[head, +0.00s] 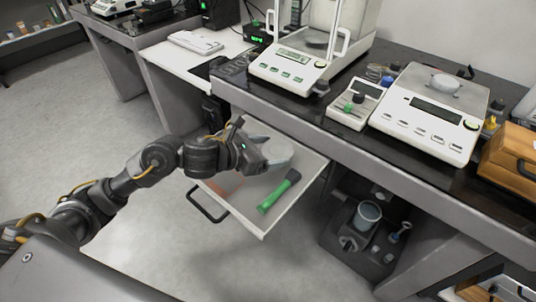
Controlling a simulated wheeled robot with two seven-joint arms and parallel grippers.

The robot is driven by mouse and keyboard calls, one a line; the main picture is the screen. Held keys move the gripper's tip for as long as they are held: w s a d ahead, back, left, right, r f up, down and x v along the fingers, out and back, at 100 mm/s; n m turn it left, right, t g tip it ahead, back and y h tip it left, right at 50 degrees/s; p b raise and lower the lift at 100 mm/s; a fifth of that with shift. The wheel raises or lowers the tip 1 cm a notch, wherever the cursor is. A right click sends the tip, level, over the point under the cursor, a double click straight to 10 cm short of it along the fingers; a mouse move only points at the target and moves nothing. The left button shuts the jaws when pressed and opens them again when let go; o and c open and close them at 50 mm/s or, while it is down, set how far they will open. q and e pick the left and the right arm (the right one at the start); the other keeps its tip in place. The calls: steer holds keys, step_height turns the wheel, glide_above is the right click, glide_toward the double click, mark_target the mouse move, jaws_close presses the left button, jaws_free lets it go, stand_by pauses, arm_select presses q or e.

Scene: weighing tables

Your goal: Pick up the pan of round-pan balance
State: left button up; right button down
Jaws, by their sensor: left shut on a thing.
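My left gripper (265,156) is over the open white drawer (262,226) below the dark bench. It is shut on a pale grey, rounded flat piece (280,152) that looks like a balance pan; the jaws partly hide it. A balance with a glass draft shield (292,66) stands on the bench above the drawer, with a round grey plate inside its shield. Another white balance (430,112) stands to the right with a small pale object on its top. My right gripper is not in view.
The drawer holds a green-handled tool (279,192) and a flat reddish item (225,183). A small device with a green button (354,105) stands between the balances. A wooden case (510,152) is at far right. Open floor lies left of the drawer.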

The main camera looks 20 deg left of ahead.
arm_select(q)
steer(key=s+d+r+p, duration=0.5)
steer(key=s+d+r, duration=0.3)
steer(key=d, duration=0.1)
steer(key=shift+s+d+r, duration=0.25)
steer(key=shift+s+d, duration=0.1)
steer(key=shift+s, duration=0.05)
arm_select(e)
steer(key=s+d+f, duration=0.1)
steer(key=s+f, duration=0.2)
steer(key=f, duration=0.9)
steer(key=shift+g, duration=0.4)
